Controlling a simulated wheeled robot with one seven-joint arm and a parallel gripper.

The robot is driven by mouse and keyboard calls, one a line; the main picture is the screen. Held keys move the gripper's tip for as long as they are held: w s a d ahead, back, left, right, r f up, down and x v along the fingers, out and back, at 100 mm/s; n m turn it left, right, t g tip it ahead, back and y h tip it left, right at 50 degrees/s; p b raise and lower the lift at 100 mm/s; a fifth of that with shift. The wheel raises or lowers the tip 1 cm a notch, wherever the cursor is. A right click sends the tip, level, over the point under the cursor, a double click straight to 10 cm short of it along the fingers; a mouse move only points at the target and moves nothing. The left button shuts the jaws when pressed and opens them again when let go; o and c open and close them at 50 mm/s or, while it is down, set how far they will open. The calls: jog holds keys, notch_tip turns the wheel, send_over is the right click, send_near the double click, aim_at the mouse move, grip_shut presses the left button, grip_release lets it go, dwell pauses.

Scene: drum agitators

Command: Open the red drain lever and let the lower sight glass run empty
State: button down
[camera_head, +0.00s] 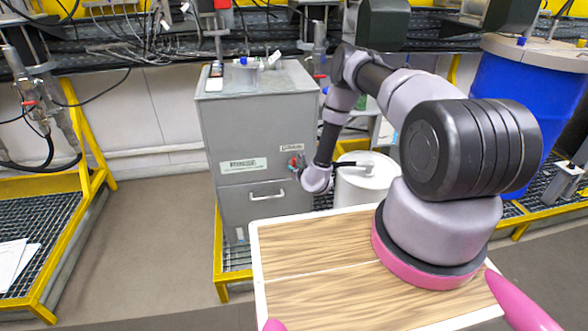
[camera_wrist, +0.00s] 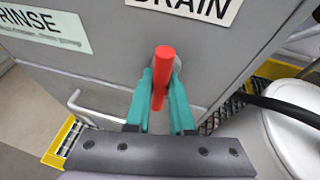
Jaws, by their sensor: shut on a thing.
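The red drain lever (camera_wrist: 163,68) sticks out from the grey cabinet (camera_head: 255,140), just below the DRAIN label (camera_wrist: 190,6) in the wrist view. My gripper (camera_wrist: 161,98) has its teal fingers closed on either side of the lever's handle. In the head view my gripper (camera_head: 298,165) is at the cabinet's right front, under a small label, and mostly hides the lever. The lever's pivot is partly hidden behind the handle. I cannot make out the lower sight glass or its level in either view.
A white drum (camera_head: 365,190) with a black hose at its lid stands right of the cabinet, close to my arm. A RINSE label (camera_wrist: 42,28) and a cabinet handle (camera_head: 267,196) are to the left. A blue drum (camera_head: 515,100) stands far right. Floor is clear left of the cabinet.

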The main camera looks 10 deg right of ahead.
jog(key=c, duration=0.8)
grip_release()
jog(key=v, duration=1.1)
jog(key=shift+f, duration=0.1)
jog(key=shift+w, duration=0.1)
